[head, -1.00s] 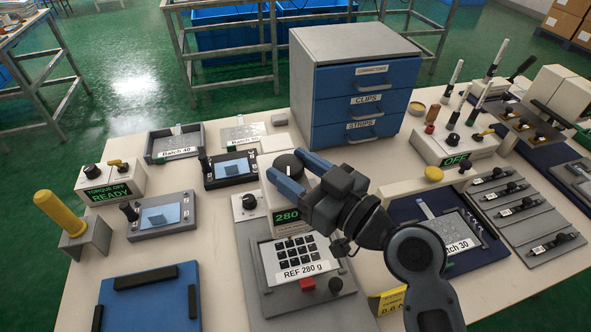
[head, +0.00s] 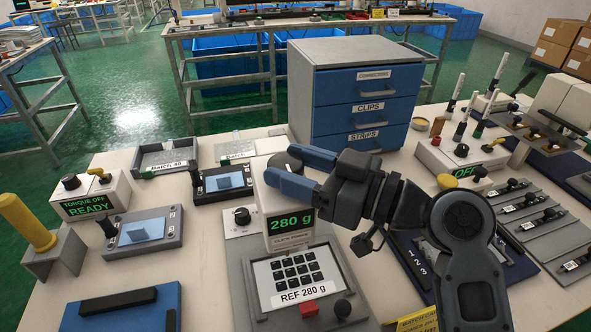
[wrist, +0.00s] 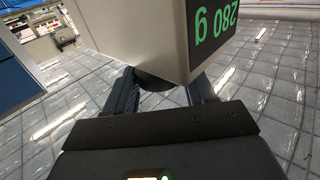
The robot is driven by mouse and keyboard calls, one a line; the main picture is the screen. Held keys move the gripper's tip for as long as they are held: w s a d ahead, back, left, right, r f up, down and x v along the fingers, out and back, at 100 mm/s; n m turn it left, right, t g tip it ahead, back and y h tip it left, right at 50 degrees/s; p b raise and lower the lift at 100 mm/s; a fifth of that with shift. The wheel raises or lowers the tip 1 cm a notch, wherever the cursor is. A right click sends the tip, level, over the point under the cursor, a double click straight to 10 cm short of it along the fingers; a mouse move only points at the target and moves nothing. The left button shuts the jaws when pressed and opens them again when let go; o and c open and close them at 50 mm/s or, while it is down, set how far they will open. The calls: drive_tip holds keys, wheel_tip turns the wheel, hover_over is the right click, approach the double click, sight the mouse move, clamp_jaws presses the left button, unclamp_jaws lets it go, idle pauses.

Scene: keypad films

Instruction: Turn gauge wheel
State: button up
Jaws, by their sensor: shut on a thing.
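The gauge (head: 267,207) is a pale upright box with a green display reading 280 g. Its dark round wheel (head: 281,161) sits on top of the box. My gripper (head: 280,164) is shut on the wheel, one blue finger on each side, and hides part of it. In the wrist view the dark wheel (wrist: 154,83) shows between the two fingers, partly behind the gauge box (wrist: 150,35). The keypad plate (head: 288,271) in front of the gauge carries black keys and a REF 280 g label.
A blue drawer cabinet (head: 362,105) stands behind my gripper. A small black knob (head: 242,216) is left of the gauge. A red button (head: 308,309) and black knob (head: 342,308) are in front. A film tray (head: 223,182) lies close behind left.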

drive_tip(key=o, duration=1)
drive_tip(key=b+v, duration=0.1)
drive_tip(key=v, duration=0.7)
